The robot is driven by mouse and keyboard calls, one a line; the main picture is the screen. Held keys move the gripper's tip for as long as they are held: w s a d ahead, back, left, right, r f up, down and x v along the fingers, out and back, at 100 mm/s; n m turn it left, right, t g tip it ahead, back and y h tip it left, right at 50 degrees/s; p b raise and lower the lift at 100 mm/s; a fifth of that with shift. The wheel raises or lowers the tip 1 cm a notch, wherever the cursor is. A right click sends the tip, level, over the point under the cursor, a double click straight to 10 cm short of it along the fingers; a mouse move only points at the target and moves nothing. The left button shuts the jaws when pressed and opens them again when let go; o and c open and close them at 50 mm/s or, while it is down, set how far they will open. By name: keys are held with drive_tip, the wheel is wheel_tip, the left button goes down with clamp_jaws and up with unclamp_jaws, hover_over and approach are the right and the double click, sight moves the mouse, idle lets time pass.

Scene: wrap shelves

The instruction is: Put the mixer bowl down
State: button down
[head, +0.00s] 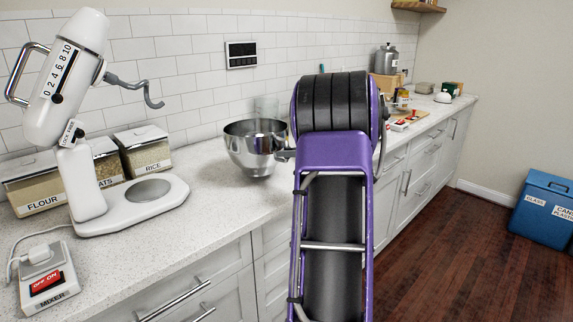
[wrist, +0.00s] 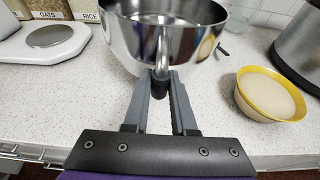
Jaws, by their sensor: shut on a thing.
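The steel mixer bowl (head: 255,147) is upright over the white counter, to the right of the mixer. My gripper (head: 284,155) is at the bowl's right side in the head view, mostly hidden by my purple arm. In the wrist view my gripper (wrist: 161,76) is shut on the handle of the mixer bowl (wrist: 130,42). I cannot tell whether the bowl's base touches the counter. The white mixer (head: 68,80) has its head tilted up with the hook (head: 138,83) showing. Its round grey plate (head: 147,190) is bare, and shows in the wrist view (wrist: 48,36) too.
FLOUR (head: 35,182), OATS and RICE (head: 146,148) boxes stand behind the mixer. A mixer switch (head: 47,284) is at the front left. In the wrist view a yellow bowl (wrist: 270,95) and a steel pot (wrist: 302,45) stand to the right. Counter in front of the bowl is clear.

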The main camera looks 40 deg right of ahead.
drive_tip(key=shift+f, duration=1.2)
drive_tip(key=c, duration=0.7)
unclamp_jaws()
drive_tip(key=shift+f, duration=0.2)
drive_tip(key=shift+c, duration=0.2)
drive_tip(key=shift+s+r, duration=0.1)
drive_tip(key=v, duration=1.1)
drive_tip(key=shift+s+r+p, duration=0.2)
drive_tip(key=shift+s+p, duration=0.1)
drive_tip(key=shift+s, duration=0.1)
drive_tip(key=shift+w, duration=0.1)
